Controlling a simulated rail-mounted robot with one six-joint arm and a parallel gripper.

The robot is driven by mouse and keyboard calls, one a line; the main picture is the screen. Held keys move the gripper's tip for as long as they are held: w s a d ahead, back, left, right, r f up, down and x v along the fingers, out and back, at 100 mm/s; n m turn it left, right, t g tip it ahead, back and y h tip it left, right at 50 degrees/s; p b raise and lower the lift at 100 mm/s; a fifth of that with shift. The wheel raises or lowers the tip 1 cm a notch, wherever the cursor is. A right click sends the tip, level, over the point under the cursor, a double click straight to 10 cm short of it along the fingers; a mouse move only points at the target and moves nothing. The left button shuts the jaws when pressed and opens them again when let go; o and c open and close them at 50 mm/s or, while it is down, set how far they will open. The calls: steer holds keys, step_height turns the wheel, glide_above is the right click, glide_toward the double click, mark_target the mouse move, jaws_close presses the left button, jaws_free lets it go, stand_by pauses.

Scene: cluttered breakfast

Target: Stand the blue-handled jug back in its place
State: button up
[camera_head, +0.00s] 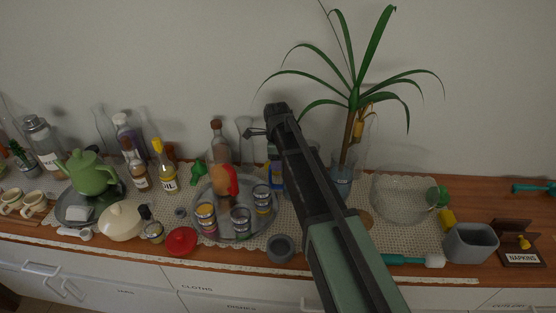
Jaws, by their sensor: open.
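I cannot clearly make out the blue-handled jug; it may be hidden behind my arm. A partly covered blue item (276,176) with a yellowish patch stands just left of my arm, and I cannot tell what it is. My gripper (257,131) is at the far end of my arm, above the back of the counter and in front of the wall. It is open, with nothing seen between its fingers. The counter below and behind my arm is hidden.
A round metal tray (223,232) holds several cans and an orange-and-red item. A brown bottle (219,142) stands behind it. A potted plant (343,178) and a glass bowl (400,197) stand right of my arm. A green teapot (90,175) is left.

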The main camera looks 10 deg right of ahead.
step_height(320, 180, up, 9)
steer(key=p, duration=0.7)
steer(key=s+d+n, duration=0.2)
steer(key=s+n, duration=0.8)
steer(key=s, duration=0.2)
steer(key=s+d+n, duration=0.1)
steer(key=s+n, duration=1)
steer(key=s, duration=0.2)
steer(key=shift+d+f+b, duration=0.35)
steer(key=shift+d+f, duration=0.05)
steer(key=shift+f, duration=0.2)
